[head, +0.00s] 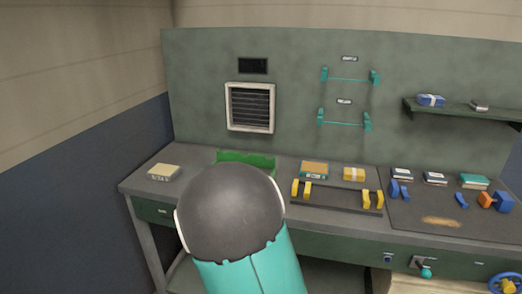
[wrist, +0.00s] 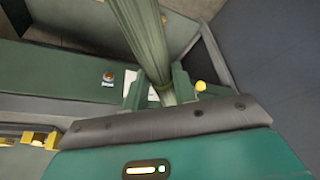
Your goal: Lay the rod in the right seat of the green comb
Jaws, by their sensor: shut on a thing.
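The green comb (head: 262,160) stands on the bench in the head view, behind my arm. Only its upper edge shows, and my arm hides most of its seats. My gripper (wrist: 157,92) is shut on a long, dull green, streaked rod (wrist: 145,40) in the wrist view. The rod rises from between the fingers to the top edge of the picture. My gripper and the rod are hidden behind my arm in the head view. I cannot tell how far the rod is from the comb.
A tan block (head: 164,173) lies left of the comb. Right of it are a dark rack with yellow holders (head: 335,197), a yellow box (head: 353,174) and a brown-topped box (head: 314,169). A framed vent (head: 250,108) and teal wall brackets (head: 345,121) are behind.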

